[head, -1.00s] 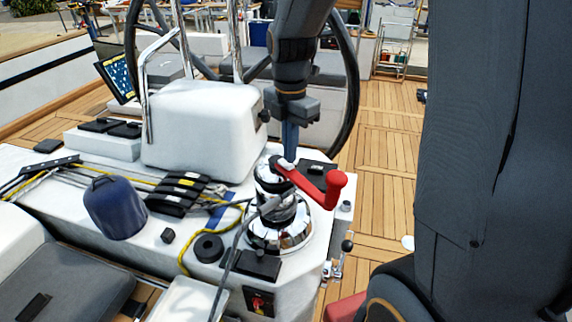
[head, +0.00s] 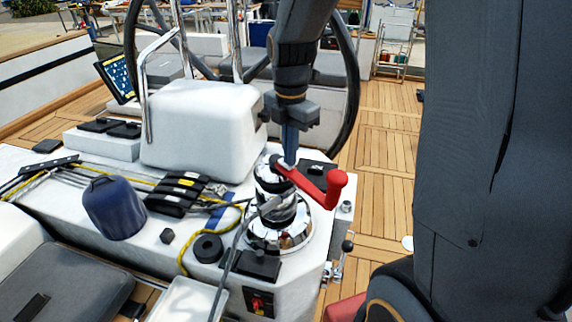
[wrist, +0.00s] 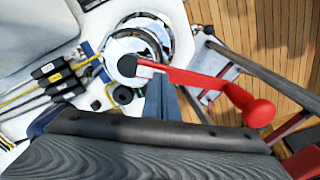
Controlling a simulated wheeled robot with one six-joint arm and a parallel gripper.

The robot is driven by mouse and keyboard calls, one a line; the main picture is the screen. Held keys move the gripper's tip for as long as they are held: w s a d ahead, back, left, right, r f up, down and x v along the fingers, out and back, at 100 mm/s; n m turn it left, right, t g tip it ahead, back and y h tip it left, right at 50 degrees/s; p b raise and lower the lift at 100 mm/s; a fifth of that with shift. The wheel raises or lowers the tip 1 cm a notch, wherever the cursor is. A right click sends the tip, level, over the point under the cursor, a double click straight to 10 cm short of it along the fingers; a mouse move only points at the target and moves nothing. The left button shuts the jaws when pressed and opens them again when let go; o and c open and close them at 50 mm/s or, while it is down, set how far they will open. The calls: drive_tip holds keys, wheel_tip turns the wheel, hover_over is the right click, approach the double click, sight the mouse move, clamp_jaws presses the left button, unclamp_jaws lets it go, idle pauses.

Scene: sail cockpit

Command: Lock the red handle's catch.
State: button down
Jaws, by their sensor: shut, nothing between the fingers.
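The red handle (head: 315,187) is a winch crank seated on top of the chrome winch (head: 279,228), its arm pointing right to an upright red grip. In the wrist view the red handle (wrist: 200,80) runs from a dark hub on the winch (wrist: 135,50) to its round grip at the right. My gripper (head: 289,158) is above the hub end of the handle, pointing down, with its narrow blue-grey fingers shut. The catch itself is too small to make out.
A white pedestal (head: 205,125) stands behind and left of the winch. Black rope clutches (head: 178,193), a blue cylinder cover (head: 115,207) and a grey rope (head: 236,255) lie to its left.

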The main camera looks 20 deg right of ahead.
drive_tip(key=shift+f, duration=0.4)
drive_tip(key=shift+r, duration=0.15)
wheel_tip(320, 180, up, 7)
drive_tip(key=p, duration=0.6)
idle(0.4)
